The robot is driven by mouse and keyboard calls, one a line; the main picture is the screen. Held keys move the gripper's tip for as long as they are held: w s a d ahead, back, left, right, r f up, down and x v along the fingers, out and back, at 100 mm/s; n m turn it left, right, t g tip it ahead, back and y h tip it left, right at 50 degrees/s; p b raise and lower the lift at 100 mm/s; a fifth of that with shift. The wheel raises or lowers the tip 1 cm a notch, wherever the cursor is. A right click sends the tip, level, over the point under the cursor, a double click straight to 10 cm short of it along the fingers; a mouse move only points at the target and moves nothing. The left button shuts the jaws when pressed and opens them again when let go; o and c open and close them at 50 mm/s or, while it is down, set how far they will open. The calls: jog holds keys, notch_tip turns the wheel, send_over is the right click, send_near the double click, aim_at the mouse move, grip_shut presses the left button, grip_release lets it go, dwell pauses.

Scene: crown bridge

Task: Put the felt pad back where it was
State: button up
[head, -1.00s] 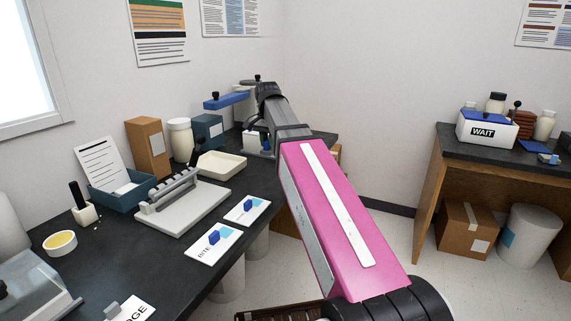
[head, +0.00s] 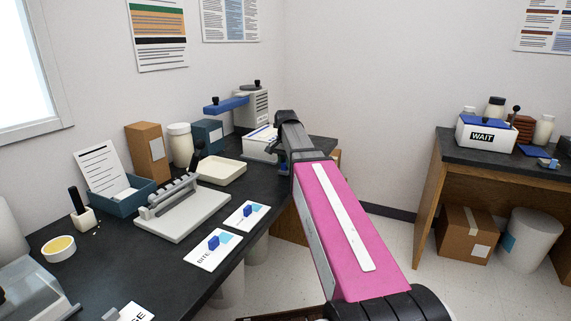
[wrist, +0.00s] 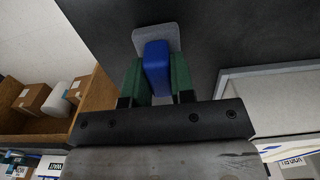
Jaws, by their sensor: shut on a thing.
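In the wrist view, my gripper (wrist: 157,82) has its green fingers shut on the blue grip of a small piece with a flat grey plate at its far end; this looks like the felt pad (wrist: 157,60). The plate shows against a dark surface; I cannot tell whether it touches it. In the head view, my gripper (head: 283,160) is at the bench's right edge, beside a white tray (head: 258,152), and mostly hidden by my pink arm.
On the bench, two white cards (head: 206,257) with blue blocks lie near the front edge. A cream dish (head: 222,177), a white clamp stand (head: 182,222) and a blue-armed grey device (head: 257,106) stand behind. A second bench with a WAIT box (head: 487,135) is at right.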

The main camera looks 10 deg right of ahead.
jog(key=shift+f, duration=0.2)
jog(key=o, duration=0.9)
notch_tip(320, 180, up, 12)
jog(key=shift+r, duration=0.1)
dwell(0.4)
